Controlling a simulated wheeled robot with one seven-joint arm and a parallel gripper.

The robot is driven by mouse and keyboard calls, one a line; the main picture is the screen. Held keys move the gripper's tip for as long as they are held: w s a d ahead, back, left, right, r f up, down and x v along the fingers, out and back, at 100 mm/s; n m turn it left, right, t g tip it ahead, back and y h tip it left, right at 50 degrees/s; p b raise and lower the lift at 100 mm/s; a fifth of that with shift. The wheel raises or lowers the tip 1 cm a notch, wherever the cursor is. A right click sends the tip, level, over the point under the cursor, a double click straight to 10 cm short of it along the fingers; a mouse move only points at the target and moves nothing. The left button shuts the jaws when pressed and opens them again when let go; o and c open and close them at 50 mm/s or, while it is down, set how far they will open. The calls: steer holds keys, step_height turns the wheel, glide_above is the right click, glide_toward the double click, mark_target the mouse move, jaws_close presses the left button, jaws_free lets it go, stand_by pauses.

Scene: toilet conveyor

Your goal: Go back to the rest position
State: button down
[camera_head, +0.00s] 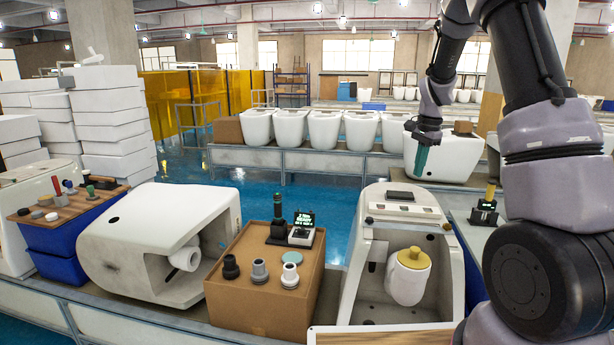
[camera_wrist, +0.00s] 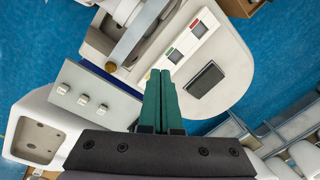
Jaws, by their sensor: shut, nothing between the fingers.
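My gripper (camera_head: 421,158) hangs from my arm at the right of the head view, with its green fingers pointing down. It is in the air above and behind the open toilet unit (camera_head: 351,290). In the wrist view the green fingers (camera_wrist: 160,100) are together with nothing between them. Below them in that view is a white toilet body with a dark square pad (camera_wrist: 205,80) and two small displays (camera_wrist: 186,38). My gripper touches nothing that I can see.
A cardboard box (camera_head: 240,300) carries dark, grey and white fittings and a small display device (camera_head: 302,230). A tilted white toilet shell (camera_head: 150,245) lies left of it. A blue crate (camera_head: 55,270) with tools on a board stands at far left. Several white toilets (camera_head: 325,128) line the back conveyor.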

steer(key=s+a+r+n+t+y, duration=0.1)
steer(key=s+a+r+n+t, duration=0.15)
steer(key=s+r, duration=0.6)
steer(key=s+a+r+n+t+y, duration=0.1)
steer(key=s+a+r+n, duration=0.15)
steer(key=s+r, duration=0.55)
steer(key=s+a+r+n+t, duration=0.1)
steer(key=s+a+r+n, duration=0.1)
steer(key=s, duration=0.5)
steer(key=s+a+r+n+t, duration=0.1)
steer(key=s+n, duration=0.1)
steer(key=s, duration=0.5)
steer(key=shift+s+a+r+t+h, duration=0.2)
steer(key=shift+a+r+t+h, duration=0.1)
steer(key=shift+a+r+t, duration=0.1)
